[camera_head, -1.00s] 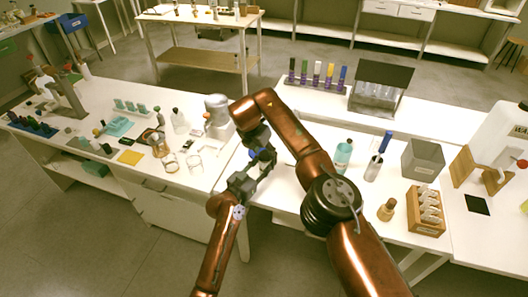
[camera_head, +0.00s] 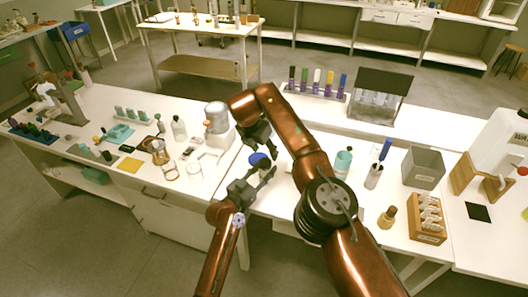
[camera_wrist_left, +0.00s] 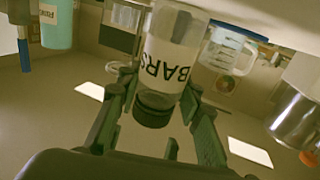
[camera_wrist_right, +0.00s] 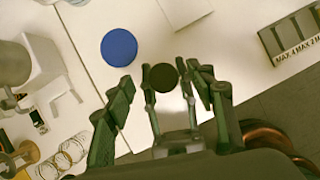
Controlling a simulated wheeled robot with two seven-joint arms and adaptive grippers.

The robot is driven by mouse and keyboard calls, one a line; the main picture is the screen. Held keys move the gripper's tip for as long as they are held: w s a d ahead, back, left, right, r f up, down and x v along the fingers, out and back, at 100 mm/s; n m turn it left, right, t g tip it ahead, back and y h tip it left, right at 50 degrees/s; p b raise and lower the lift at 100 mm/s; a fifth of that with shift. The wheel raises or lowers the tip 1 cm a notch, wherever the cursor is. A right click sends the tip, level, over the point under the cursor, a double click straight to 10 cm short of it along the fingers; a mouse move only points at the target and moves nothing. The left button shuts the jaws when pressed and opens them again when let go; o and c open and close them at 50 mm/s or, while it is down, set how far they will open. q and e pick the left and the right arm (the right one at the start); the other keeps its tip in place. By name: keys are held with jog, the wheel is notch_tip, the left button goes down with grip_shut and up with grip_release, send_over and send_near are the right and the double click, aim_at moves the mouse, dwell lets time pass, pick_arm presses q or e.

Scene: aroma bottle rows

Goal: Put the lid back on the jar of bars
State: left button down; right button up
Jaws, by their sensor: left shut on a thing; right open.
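The clear jar labelled BARS (camera_wrist_left: 172,62) is held between the fingers of my left gripper (camera_head: 258,178), off the table, in the left wrist view, which is upside down. A dark round lid (camera_wrist_left: 153,108) sits on the jar's mouth end. From above, the lid (camera_wrist_right: 165,77) shows as a dark disc between the left fingers in the right wrist view. Whether it is fully seated I cannot tell. My right gripper (camera_head: 262,143) is open above the jar, its fingers spread on either side of the lid and apart from it. My arms mostly hide the jar in the head view.
A flat blue disc (camera_wrist_right: 119,47) lies on the table beside the grippers. A teal bottle (camera_head: 342,162), a grey box (camera_head: 422,168) and a wooden rack (camera_head: 427,232) stand to the right. Glassware and a white device (camera_head: 216,122) stand left.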

jog(key=o, duration=0.5)
jog(key=v, duration=1.2)
pick_arm(q)
jog(key=c, duration=1.3)
grip_release()
jog(key=shift+o, duration=0.2)
jog(key=shift+s, duration=0.1)
jog(key=v, duration=1.1)
jog(key=shift+s+a, duration=0.3)
